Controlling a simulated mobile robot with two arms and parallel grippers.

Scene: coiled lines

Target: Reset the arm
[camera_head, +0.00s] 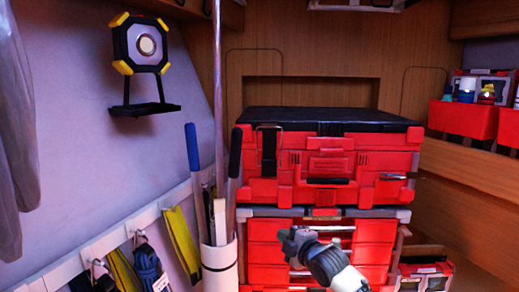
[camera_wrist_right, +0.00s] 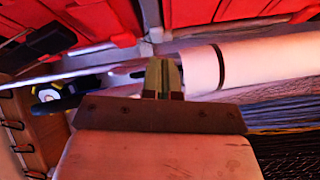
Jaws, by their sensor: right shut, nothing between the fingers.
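My right gripper (camera_head: 290,240) shows in the head view at the lower middle, in front of the red drawers, with its arm coming in from the lower right. In the right wrist view its two fingers (camera_wrist_right: 164,75) are together, with nothing seen between them. A white cylinder (camera_wrist_right: 200,68) lies just beyond the fingertips in that view; I cannot tell whether they touch. My left gripper is not in view.
A red toolbox (camera_head: 335,165) with a black top sits on red drawers (camera_head: 270,255). Coiled lines (camera_head: 145,262) hang on a rail at the left. Red bins (camera_head: 463,118) sit on a right shelf.

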